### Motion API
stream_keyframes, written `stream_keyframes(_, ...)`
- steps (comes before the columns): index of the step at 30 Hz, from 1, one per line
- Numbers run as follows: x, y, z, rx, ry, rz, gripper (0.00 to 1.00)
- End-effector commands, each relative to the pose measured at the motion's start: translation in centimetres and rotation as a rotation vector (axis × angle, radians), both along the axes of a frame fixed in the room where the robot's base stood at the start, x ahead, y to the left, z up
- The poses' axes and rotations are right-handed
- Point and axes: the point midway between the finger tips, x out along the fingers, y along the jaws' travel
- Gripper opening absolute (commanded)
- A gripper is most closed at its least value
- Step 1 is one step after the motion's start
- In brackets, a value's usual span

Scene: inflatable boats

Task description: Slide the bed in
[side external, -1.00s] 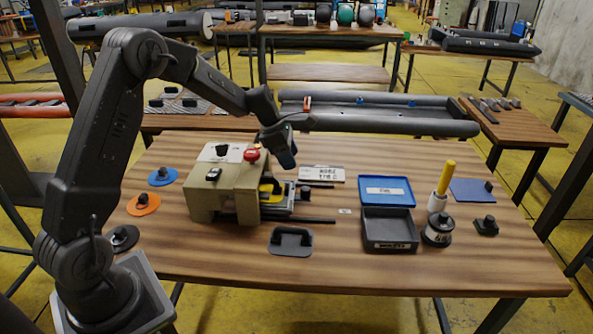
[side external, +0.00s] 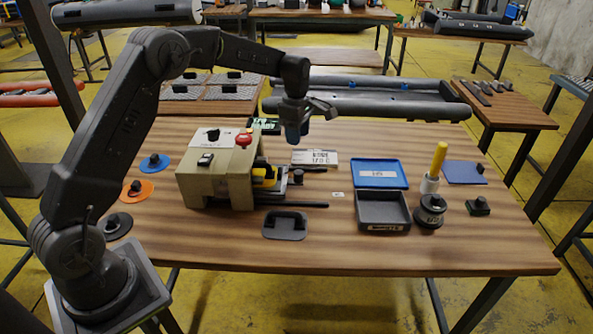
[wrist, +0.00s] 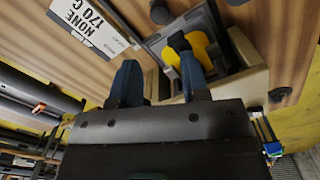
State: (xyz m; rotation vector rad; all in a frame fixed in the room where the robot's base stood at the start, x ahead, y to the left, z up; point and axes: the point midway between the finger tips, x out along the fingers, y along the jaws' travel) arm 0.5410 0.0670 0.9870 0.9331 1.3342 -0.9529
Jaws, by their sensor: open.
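The beige machine (side external: 218,172) stands on the table's left half, with a red button on top and two dark rails (side external: 292,205) reaching out to its right. The grey bed (side external: 279,188) sits between the rails at the machine's opening, partly outside it. It carries a yellow piece (side external: 262,174), with a dark knob (side external: 297,177) at its outer end. In the wrist view the bed (wrist: 157,47) and yellow piece (wrist: 200,48) show beyond the fingers. My gripper (side external: 305,120) is open and empty above and behind the bed; its blue fingers (wrist: 159,63) are apart.
A label plate (side external: 314,157) lies behind the rails, and a black handled plate (side external: 285,225) lies in front. A blue-lidded tray (side external: 382,210), a dark round weight (side external: 430,211) and a yellow-handled tool (side external: 437,163) stand to the right. The front table strip is clear.

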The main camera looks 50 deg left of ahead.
Motion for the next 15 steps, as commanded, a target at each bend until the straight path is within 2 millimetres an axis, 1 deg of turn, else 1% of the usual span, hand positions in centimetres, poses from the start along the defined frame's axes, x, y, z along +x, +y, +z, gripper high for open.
stream_keyframes(2,0.2,-0.1,-0.2,0.022,0.011,-0.015,0.42)
stream_keyframes(5,0.1,-0.1,-1.1,0.024,0.015,-0.017,0.42)
stream_keyframes(8,0.0,-0.1,-2.7,0.023,0.016,-0.016,0.42)
stream_keyframes(15,0.1,-0.1,-7.7,0.021,0.015,-0.015,0.42)
